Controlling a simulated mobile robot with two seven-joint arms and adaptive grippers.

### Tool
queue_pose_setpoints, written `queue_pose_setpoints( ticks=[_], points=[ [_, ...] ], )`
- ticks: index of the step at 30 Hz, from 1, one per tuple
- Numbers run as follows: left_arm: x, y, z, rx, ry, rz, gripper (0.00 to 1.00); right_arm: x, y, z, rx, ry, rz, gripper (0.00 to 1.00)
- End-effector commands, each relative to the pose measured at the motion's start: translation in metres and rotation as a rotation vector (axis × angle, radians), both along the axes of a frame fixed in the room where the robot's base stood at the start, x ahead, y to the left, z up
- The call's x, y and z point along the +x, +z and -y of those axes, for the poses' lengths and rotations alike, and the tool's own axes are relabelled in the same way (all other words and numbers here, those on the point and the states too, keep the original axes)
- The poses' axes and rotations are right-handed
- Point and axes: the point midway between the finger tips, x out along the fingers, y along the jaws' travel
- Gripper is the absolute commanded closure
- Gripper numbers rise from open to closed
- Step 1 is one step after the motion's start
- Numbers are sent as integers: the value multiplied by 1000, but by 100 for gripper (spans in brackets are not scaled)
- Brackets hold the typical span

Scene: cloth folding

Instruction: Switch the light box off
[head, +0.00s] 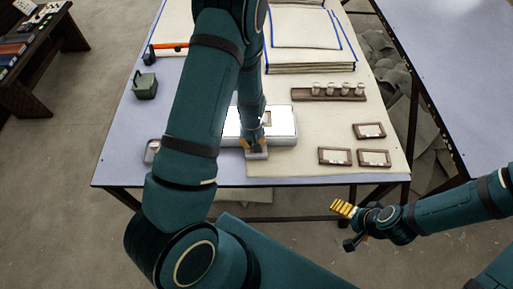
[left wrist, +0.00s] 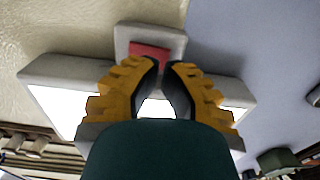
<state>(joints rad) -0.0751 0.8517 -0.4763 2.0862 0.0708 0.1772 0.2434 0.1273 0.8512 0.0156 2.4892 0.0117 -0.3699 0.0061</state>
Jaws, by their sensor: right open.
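The light box (head: 284,122) is a flat pale box near the table's front edge, its top glowing white. My left arm covers part of it. In the left wrist view the lit panel (left wrist: 55,103) shows on both sides of my gripper. A small grey switch block (head: 257,155) sits at its front side; its red button (left wrist: 149,54) shows in the left wrist view. My left gripper (head: 257,145) points down over the block; its fingertips (left wrist: 162,64) almost meet at the button's edge. Contact cannot be told. My right gripper (head: 345,209) is open, off the table's front.
Small framed trays (head: 335,156) lie at the front right. A wooden rack (head: 328,94) with several small jars stands behind them. Blue-edged cloths (head: 310,67) are stacked at the back. A green container (head: 145,86) stands at the left. The pale mat between is clear.

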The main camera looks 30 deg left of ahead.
Motion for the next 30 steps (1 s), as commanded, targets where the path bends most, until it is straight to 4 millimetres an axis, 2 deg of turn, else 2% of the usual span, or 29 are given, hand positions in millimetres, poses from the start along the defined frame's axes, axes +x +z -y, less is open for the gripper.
queue_pose_setpoints(
  ticks=[30],
  points=[
    [0,-14,0,0,0,0,100,0,-11,0,0,0,0,0]
  ],
)
